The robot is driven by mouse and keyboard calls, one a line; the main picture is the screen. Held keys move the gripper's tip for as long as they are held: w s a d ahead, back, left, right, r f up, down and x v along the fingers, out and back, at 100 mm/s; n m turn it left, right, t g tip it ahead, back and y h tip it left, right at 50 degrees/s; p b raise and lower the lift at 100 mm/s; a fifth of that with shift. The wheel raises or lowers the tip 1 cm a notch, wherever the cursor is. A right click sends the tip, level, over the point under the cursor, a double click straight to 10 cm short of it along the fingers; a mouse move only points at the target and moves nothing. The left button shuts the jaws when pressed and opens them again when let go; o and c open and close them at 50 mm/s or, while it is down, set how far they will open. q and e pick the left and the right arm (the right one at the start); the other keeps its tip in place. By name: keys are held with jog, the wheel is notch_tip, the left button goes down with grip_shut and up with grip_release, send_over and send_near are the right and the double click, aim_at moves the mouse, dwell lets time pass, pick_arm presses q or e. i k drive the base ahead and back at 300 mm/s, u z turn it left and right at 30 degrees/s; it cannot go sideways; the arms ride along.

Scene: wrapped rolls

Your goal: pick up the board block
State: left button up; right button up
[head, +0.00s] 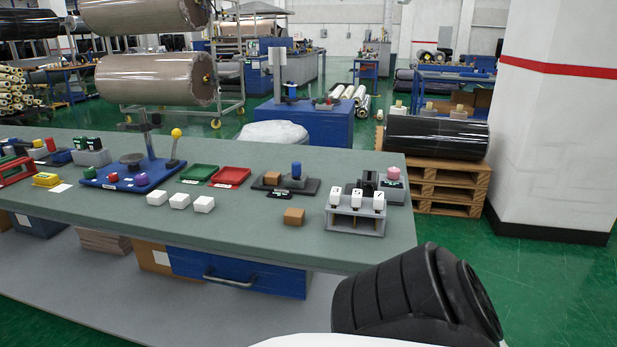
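A small brown, cardboard-coloured block (293,216) sits on the grey-green bench top (245,225), near its front edge and left of a grey rack. A second brown block (271,178) stands farther back, on or against a dark plate beside a blue-topped piece. I cannot tell from the picture alone which one is called the board block. Neither gripper shows; a black ribbed part of my own body fills the lower right corner.
A grey rack (354,226) with white numbered tags stands right of the front brown block. Three white blocks (179,201) lie to its left. Red (230,177) and green (198,174) trays and a blue fixture (127,175) stand behind. A blue drawer (238,273) is below.

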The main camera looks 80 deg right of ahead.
aim_at(271, 179)
jog(key=z, duration=2.25)
jog(key=k, duration=1.15)
jog(key=u, duration=0.8)
jog(key=i, duration=0.35)
jog(key=u, duration=0.65)
jog(key=i, duration=0.8)
jog(key=z, duration=0.55)
jog(key=i, duration=0.7)
jog(key=z, duration=0.7)
